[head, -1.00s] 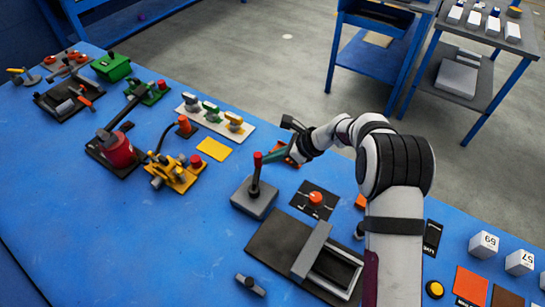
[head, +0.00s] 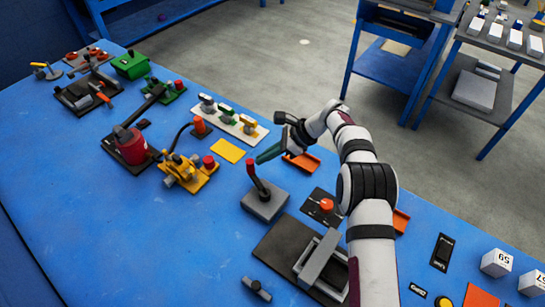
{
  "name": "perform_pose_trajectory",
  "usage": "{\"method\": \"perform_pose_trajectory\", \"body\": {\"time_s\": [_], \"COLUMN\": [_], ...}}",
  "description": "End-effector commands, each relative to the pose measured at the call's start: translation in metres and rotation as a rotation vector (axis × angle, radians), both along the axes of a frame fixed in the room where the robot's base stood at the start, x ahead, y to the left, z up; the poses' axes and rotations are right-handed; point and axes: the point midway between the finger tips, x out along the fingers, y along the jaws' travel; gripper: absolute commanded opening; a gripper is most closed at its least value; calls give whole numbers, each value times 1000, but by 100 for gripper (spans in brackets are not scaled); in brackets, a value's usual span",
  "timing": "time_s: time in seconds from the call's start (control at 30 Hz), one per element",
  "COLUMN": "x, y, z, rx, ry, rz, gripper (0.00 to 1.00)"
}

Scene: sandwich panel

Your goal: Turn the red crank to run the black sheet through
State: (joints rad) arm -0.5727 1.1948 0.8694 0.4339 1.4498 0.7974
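The red crank (head: 102,97) appears as a small orange-red handle on a roller device with a grey roller (head: 83,102) and a black base (head: 66,97), at the far left of the blue bench. I cannot tell the black sheet apart from that dark base at this size. My gripper (head: 261,158) is near the bench's middle, far to the right of the crank. Its dark green finger part points left and down, close to the top of a red-topped lever (head: 250,168). I cannot tell whether they touch or how far the fingers are apart.
Between gripper and crank stand three handles on a white plate (head: 228,121), a yellow device (head: 186,178), a red cylinder (head: 130,147) and a green-and-red unit (head: 164,92). A green box (head: 130,66) stands behind the crank. The bench's near left is clear.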

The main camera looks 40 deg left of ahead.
Motion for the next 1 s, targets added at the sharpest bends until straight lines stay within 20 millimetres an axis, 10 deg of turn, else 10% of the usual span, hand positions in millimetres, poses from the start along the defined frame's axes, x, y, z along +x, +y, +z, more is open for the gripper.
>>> {"method": "perform_pose_trajectory", "body": {"time_s": [1.0], "x": [-65], "y": [32], "z": [0], "rx": [1], "ry": [0], "rz": [63], "gripper": [0]}}
